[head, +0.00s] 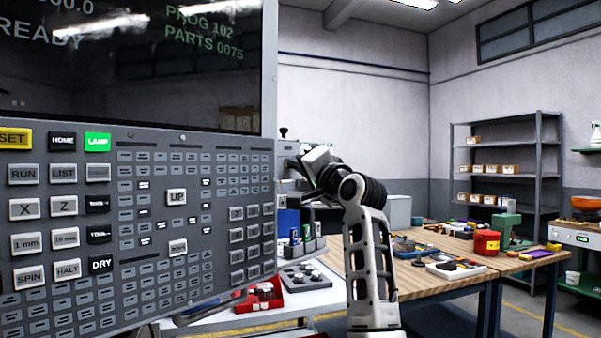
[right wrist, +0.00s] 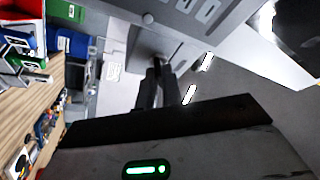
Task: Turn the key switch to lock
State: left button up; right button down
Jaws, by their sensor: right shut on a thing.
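The grey control panel (head: 205,215) fills the left of the head view, with a dark screen above its keys. My right gripper (head: 303,178) is just beyond the panel's right edge, its fingertips hard to make out there. In the right wrist view the dark fingers (right wrist: 158,72) are close together and reach a grey housing (right wrist: 165,45) under the panel's edge. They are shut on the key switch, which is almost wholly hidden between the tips. Its turned position cannot be read. My left gripper is not in view.
A wooden bench (head: 450,255) with tools and a red pot (head: 486,243) stands right of my right arm. A red bin (head: 262,297) and a grey tray (head: 305,277) lie below the panel's right edge. A shelf rack (head: 507,148) stands at the back.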

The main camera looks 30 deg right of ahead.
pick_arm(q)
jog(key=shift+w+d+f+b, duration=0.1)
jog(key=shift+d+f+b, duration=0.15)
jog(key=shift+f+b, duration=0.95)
pick_arm(e)
jog(key=shift+w+d+f+n+t+y+b, duration=0.15)
jog(key=shift+n+y, duration=1)
jog(key=shift+n, duration=1.2)
jog(key=shift+s+r+n+t+y+b, duration=0.15)
jog(key=shift+n+y, duration=1.05)
jog(key=shift+n, duration=1.2)
jog(key=shift+w+d+f+n+t+y+b, duration=0.15)
jog(key=shift+n+y, duration=1)
jog(key=shift+n, duration=1.2)
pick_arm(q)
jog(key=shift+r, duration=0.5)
pick_arm(e)
jog(key=shift+n, duration=0.3)
jog(key=c, duration=1.6)
grip_release()
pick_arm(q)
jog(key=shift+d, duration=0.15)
pick_arm(e)
jog(key=shift+o, duration=0.2)
